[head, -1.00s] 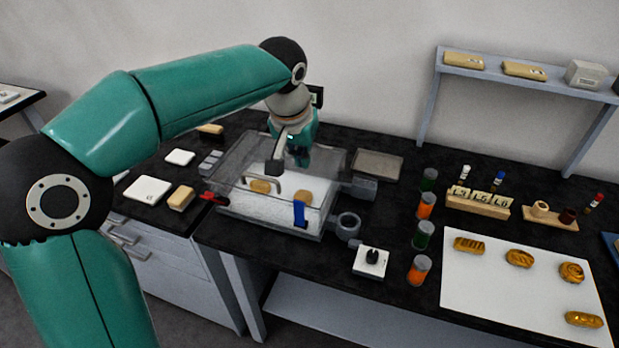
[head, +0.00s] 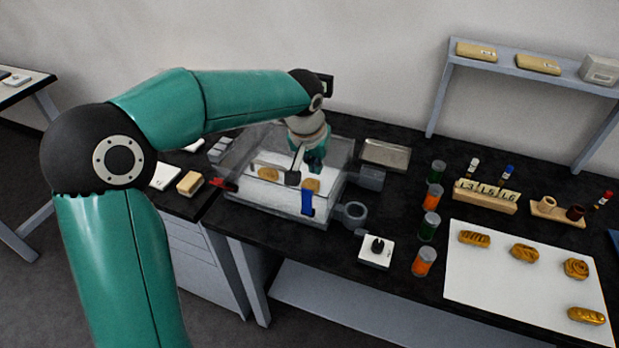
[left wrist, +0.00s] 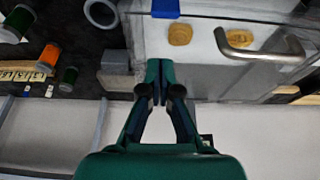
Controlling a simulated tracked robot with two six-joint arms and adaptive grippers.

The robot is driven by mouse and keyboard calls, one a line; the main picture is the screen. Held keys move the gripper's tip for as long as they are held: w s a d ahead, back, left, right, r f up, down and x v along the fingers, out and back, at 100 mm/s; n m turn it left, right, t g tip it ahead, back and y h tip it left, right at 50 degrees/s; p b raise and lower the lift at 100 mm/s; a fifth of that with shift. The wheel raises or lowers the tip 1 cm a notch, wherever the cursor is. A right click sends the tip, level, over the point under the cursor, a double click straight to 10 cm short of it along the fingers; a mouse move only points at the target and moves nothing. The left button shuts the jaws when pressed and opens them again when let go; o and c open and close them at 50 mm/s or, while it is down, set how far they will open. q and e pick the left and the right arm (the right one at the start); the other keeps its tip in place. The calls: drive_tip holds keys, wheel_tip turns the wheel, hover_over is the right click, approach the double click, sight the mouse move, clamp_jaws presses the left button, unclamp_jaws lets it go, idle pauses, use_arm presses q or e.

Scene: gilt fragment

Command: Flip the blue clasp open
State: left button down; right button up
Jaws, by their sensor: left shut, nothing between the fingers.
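The blue clasp (head: 307,203) is a narrow upright strip at the right part of the front of a clear-lidded case (head: 255,207). Its end shows at the top edge of the left wrist view (left wrist: 165,8). Two gold fragments (head: 268,174) lie inside the case. A bar handle (head: 268,166) is on the lid and also shows in the left wrist view (left wrist: 248,45). My left gripper (head: 316,168) points down over the right part of the case, behind the clasp and apart from it. Its fingers (left wrist: 160,70) are together and empty. My right gripper is out of view.
A grey ring-shaped holder (head: 354,214) and a white block with a black knob (head: 376,250) stand right of the case. Several jars (head: 428,227) stand farther right, beside a white mat (head: 530,290) with gold pieces. A red part (head: 224,185) sits at the case's left.

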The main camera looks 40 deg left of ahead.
sight(308, 200)
use_arm(q)
drive_tip(key=shift+x, duration=1.1)
drive_tip(key=s, duration=0.1)
drive_tip(key=s+d+p, duration=0.1)
drive_tip(key=s, duration=0.1)
drive_tip(key=shift+s+r, duration=0.15)
drive_tip(key=shift+s, duration=0.2)
drive_tip(key=shift+s, duration=0.1)
